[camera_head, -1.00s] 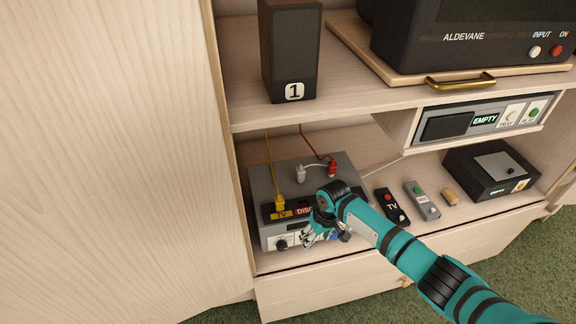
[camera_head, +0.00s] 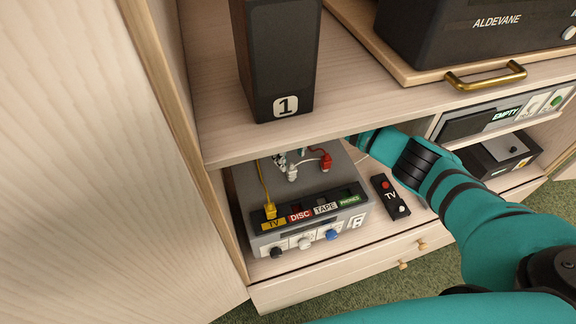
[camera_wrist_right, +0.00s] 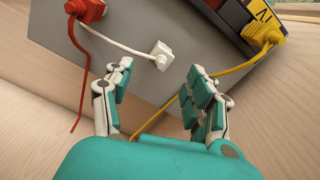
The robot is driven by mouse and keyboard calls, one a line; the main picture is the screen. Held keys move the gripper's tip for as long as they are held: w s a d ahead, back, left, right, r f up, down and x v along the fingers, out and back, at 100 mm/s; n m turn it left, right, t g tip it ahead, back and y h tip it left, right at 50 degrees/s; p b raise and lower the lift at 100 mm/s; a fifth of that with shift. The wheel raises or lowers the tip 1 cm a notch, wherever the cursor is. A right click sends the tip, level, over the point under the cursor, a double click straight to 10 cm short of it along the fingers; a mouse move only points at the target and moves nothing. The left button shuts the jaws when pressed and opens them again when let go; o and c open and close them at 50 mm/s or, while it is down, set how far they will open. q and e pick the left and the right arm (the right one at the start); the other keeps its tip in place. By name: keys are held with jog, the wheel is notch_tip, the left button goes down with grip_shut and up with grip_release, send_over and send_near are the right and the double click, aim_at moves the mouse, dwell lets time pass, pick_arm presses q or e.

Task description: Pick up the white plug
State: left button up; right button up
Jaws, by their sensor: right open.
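The white plug (camera_head: 292,173) stands on top of the grey switch box (camera_head: 350,239), with a white cord running from it to the red plug (camera_head: 326,162). My right gripper (camera_wrist_right: 157,80) is open and empty. In the head view its fingers (camera_head: 279,160) show beside the plug under the shelf, partly hidden. My left gripper is not in view.
The yellow plug (camera_head: 270,210) sits at the box front; its cord passes close to my right fingers in the wrist view. A shelf with speaker 1 (camera_head: 275,60) is above. A TV remote (camera_head: 390,196) lies right of the box.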

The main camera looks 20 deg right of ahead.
aim_at(292, 168)
jog(key=f, duration=0.2)
jog(key=s+f, duration=0.1)
jog(key=f, duration=0.1)
jog(key=shift+d+p, duration=0.15)
jog(key=shift+p, duration=0.25)
jog(key=shift+w+f, duration=0.2)
jog(key=shift+f, duration=1.05)
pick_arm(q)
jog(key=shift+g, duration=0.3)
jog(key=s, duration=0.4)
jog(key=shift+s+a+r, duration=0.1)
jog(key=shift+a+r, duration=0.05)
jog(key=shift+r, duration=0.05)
pick_arm(e)
grip_shut()
